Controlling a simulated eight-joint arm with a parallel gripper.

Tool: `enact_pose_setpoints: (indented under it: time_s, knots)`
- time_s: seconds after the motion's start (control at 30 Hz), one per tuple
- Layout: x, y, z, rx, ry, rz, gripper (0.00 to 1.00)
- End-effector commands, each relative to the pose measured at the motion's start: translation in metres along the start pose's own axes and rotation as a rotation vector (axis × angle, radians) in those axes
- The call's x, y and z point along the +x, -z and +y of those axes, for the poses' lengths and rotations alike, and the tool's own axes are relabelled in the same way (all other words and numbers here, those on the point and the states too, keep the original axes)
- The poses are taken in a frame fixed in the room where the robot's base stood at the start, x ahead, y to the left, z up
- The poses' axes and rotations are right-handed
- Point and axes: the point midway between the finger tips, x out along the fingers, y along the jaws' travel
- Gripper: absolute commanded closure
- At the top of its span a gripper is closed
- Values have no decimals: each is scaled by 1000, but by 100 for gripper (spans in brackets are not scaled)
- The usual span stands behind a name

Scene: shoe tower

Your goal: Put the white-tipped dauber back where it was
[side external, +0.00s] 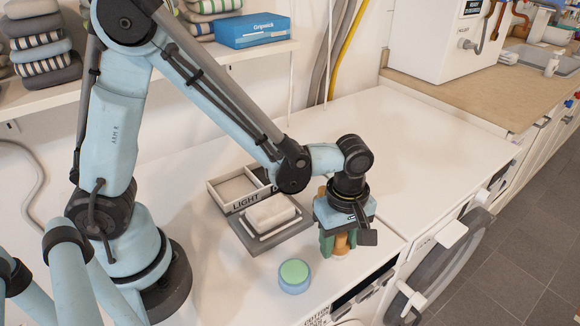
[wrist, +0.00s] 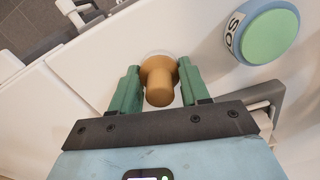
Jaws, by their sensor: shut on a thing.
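My gripper (side external: 339,243) is shut on the dauber, near the front edge of the white counter, right of the tray. The dauber has a tan wooden handle (wrist: 159,84) between my green fingers in the wrist view. Its white tip (side external: 341,256) points down, just below the fingertips in the side view. The dauber looks about upright. I cannot tell whether the tip touches the counter. A labelled two-part tray (side external: 229,206) stands left of my gripper; one compartment reads LIGHT, and my arm partly hides the other.
A round blue tin with a green top (side external: 294,276) stands on the counter, left of my gripper. A white block (side external: 270,212) lies on a grey base (side external: 262,241) before the tray. A shelf (side external: 150,92) runs behind. The counter's right part is clear.

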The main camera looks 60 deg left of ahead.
Motion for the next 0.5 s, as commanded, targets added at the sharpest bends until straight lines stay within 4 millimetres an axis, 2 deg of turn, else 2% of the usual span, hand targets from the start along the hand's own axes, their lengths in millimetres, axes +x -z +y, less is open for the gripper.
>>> enact_pose_setpoints:
  time_s: [0.13,0.17,0.3,0.5]
  knots:
    - [3,0,0,0,0,0,83]
    - [3,0,0,0,0,0,51]
    - [3,0,0,0,0,0,30]
    - [3,0,0,0,0,0,29]
